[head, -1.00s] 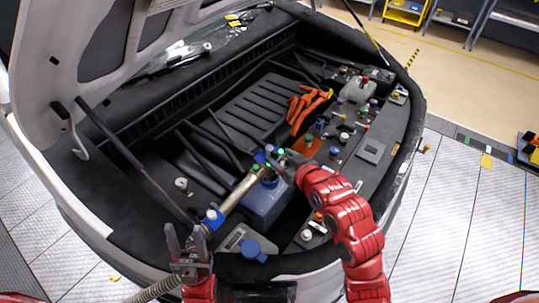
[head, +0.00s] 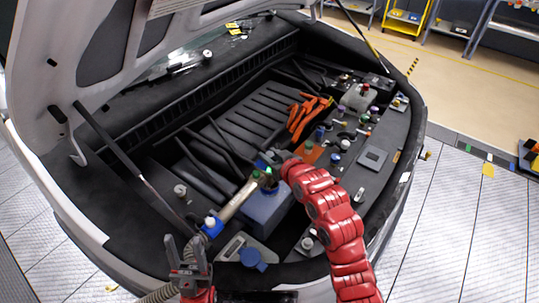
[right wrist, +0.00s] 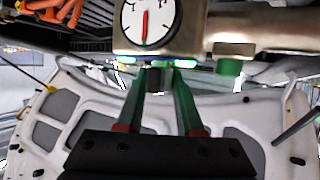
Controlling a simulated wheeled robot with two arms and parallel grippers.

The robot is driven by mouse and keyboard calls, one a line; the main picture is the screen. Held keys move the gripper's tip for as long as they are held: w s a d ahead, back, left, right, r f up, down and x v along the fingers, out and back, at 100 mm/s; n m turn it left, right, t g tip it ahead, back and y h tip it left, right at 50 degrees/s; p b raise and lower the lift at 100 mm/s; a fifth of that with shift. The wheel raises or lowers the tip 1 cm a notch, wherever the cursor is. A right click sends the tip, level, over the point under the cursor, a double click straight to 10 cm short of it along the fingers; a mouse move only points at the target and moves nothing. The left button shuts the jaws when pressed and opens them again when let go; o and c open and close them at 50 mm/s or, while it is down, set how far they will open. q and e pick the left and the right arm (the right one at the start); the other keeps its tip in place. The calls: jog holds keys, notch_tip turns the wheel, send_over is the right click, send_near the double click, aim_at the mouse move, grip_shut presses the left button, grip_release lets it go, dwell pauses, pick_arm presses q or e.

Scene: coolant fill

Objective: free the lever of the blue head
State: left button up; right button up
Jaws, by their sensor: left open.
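A tan metal tool body (head: 238,199) lies slanted beside a blue tank (head: 268,208) in the engine bay. A blue head with a white top (head: 211,224) is at its lower left end. My right gripper (head: 270,160) is at the body's upper end, hiding part of it. In the right wrist view, a round gauge (right wrist: 147,22) and a green part (right wrist: 229,66) show on the body. A short dark piece (right wrist: 155,79) sits between my right fingertips; whether they press it is unclear. No lever is clearly visible. My left gripper (head: 187,250) is open and empty, below the blue head.
A blue cap (head: 253,259) lies in front of the tank. Shelves stand at the back right.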

grip_shut()
jog(key=shift+f, duration=0.15)
dwell(0.9)
